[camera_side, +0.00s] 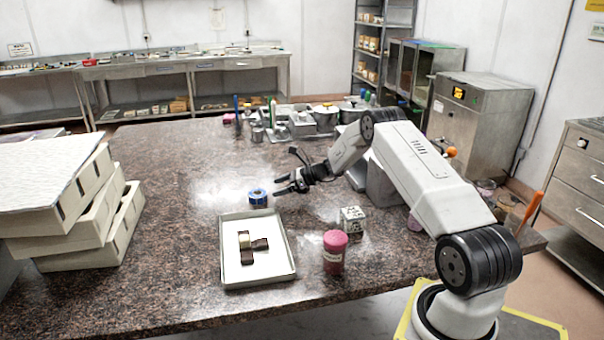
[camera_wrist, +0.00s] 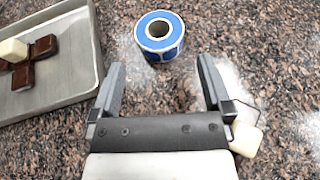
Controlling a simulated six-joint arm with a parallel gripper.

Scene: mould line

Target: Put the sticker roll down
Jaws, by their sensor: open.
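The sticker roll (camera_side: 257,197) is a blue ring with a white core and stands on the brown speckled counter. In the wrist view the roll (camera_wrist: 159,34) lies flat, just beyond my fingertips. My gripper (camera_side: 283,184) is open and empty, to the right of the roll in the side view. In the wrist view my gripper (camera_wrist: 159,75) has its two fingers spread wide, with bare counter between them.
A metal tray (camera_side: 287,262) with brown pieces and a pale one stands in front of the roll. A pink jar (camera_side: 335,252) and a white patterned cube (camera_side: 352,220) are to its right. Stacked pale boxes (camera_side: 88,215) stand at left. Counter left of the roll is clear.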

